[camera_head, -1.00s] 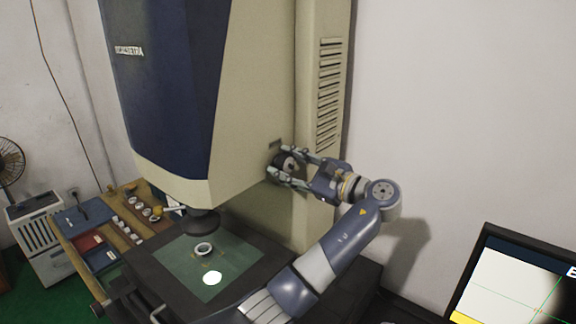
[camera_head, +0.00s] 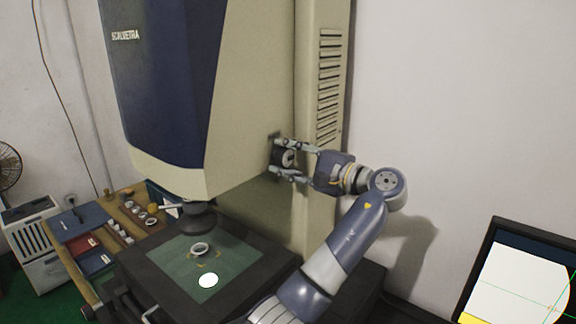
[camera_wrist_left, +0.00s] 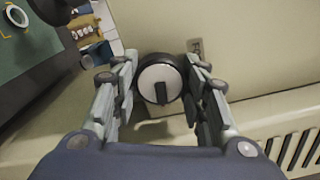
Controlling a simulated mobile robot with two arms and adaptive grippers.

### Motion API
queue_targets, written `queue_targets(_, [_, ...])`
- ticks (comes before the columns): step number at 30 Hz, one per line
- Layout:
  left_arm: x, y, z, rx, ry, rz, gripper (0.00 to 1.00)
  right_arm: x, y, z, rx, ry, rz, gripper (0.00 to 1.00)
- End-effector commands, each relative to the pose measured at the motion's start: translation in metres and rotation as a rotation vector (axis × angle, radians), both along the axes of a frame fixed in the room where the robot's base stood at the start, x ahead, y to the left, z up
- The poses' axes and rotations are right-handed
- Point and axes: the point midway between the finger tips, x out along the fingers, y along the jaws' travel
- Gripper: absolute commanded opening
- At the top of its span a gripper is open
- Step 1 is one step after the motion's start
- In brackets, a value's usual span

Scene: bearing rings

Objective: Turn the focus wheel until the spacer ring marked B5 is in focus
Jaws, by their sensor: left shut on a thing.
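The focus wheel (camera_head: 290,158) is a dark knob with a pale face on the right side of the machine's cream housing. My left gripper (camera_head: 280,157) is shut on it, one finger above and one below. In the left wrist view the focus wheel (camera_wrist_left: 160,82) sits between the two fingers, with a dark bar across its pale face. A spacer ring (camera_head: 201,249) lies on the green stage (camera_head: 180,268) below the lens (camera_head: 201,220); its marking is too small to read. A monitor (camera_head: 518,280) at lower right shows a large pale shape with green crosslines. My right gripper is not in view.
A wooden bench (camera_head: 158,228) at left holds several rings, small blocks and blue and red trays. A grey cabinet (camera_head: 40,245) and a fan stand at far left.

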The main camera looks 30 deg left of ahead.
Motion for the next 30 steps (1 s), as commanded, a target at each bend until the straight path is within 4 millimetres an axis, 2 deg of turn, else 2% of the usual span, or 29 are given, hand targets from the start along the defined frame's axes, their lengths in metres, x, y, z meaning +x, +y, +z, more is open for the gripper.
queue_targets(6, [-0.0001, 0.0002, -0.0008, -0.005, -0.058, 0.000, 0.16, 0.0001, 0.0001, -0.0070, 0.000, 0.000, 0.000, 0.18])
queue_targets(20, [-0.0002, 0.0003, 0.0001, -0.006, -0.069, 0.001, 0.16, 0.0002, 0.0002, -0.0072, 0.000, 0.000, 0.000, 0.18])
queue_targets(21, [-0.0002, 0.0003, 0.0001, -0.006, -0.069, 0.001, 0.49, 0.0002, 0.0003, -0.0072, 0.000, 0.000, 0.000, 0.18])
queue_targets(23, [-0.0002, 0.0003, 0.0000, -0.006, -0.069, 0.001, 0.61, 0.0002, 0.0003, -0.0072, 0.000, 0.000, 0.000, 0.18])
queue_targets(30, [-0.0001, 0.0002, -0.0001, -0.005, -0.068, 0.000, 0.61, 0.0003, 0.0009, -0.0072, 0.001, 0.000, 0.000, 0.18])
